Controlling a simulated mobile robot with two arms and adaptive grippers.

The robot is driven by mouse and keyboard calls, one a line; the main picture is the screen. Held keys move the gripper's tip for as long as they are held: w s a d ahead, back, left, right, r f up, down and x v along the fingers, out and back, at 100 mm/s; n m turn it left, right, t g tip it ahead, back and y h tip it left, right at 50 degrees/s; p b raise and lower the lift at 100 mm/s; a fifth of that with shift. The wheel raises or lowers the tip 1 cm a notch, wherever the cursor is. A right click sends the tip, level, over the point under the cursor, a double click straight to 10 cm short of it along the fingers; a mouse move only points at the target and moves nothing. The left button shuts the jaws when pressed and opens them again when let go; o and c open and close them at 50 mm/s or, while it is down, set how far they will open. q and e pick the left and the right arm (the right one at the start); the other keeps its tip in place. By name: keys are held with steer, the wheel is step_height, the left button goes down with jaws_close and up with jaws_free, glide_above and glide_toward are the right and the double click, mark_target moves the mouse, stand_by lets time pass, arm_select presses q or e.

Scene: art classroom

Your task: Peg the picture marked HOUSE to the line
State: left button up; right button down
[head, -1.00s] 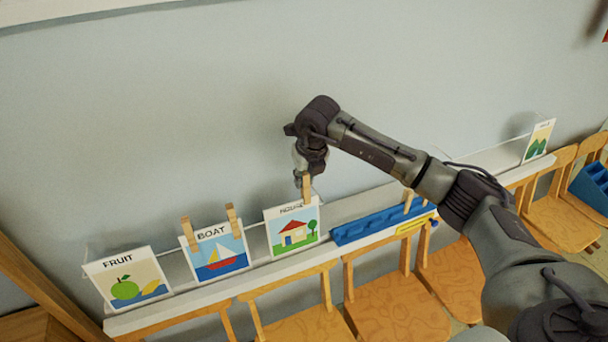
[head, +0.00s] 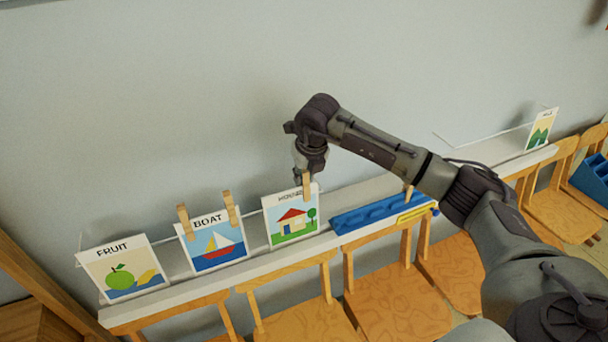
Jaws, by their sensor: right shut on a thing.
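The HOUSE picture (head: 292,224), with a red-roofed house and a tree, stands upright at the line above the white ledge. My right gripper (head: 307,176) is shut on a wooden clothes peg (head: 307,188) above the picture's top right edge. The peg's lower end overlaps the card's top and covers the end of the word HOUSE. I cannot tell whether its jaws straddle card and line. The line (head: 255,215) shows as a thin strand between the cards. My left gripper is not in view.
The BOAT picture (head: 213,245) has two pegs on its top edge. The FRUIT picture (head: 125,271) is at the far left. A blue tray (head: 375,214) with a peg (head: 409,194) lies on the ledge (head: 200,284). Wooden chairs (head: 395,290) stand in front.

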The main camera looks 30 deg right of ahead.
steer(key=c, duration=1)
jaws_free()
steer(key=shift+o, duration=1.2)
steer(key=shift+p+v, duration=1.85)
steer(key=shift+v, duration=1.7)
